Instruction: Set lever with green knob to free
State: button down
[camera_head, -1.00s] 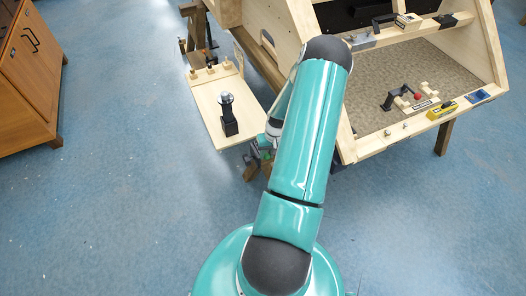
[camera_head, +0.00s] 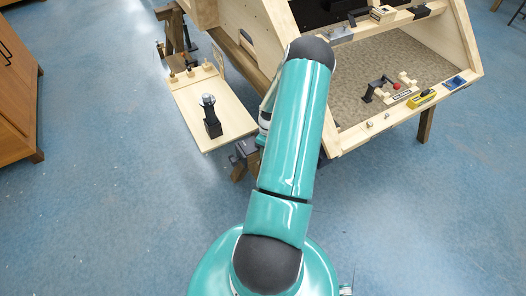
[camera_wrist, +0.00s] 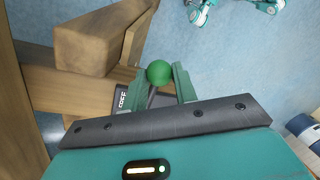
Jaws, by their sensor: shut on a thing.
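The green knob (camera_wrist: 159,72) shows in the wrist view, between the fingertips of my gripper (camera_wrist: 161,82). My gripper is shut on it. The lever's shaft below the knob is mostly hidden by the fingers and the gripper body. A small dark label (camera_wrist: 122,97) with pale letters sits just left of the left finger; I cannot read it surely. In the head view my arm hides the knob and most of the gripper.
Wooden beams (camera_wrist: 95,45) stand close to the left of my gripper. The wooden bodyframe (camera_head: 455,60) carries a red-knobbed lever (camera_head: 396,86) and a yellow block (camera_head: 421,99). A side board (camera_head: 185,100) holds a black post (camera_head: 212,122). Blue floor is clear in front.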

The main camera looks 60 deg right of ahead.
jog(key=shift+s+d, duration=0.1)
jog(key=shift+d, duration=0.05)
dwell(0.3)
jog(key=c, duration=1.4)
grip_release()
jog(key=d+r, duration=0.1)
jog(key=r, duration=0.8)
jog(key=d+r, duration=0.1)
jog(key=r, duration=0.3)
jog(key=shift+d+r, duration=0.3)
jog(key=shift+r, duration=0.05)
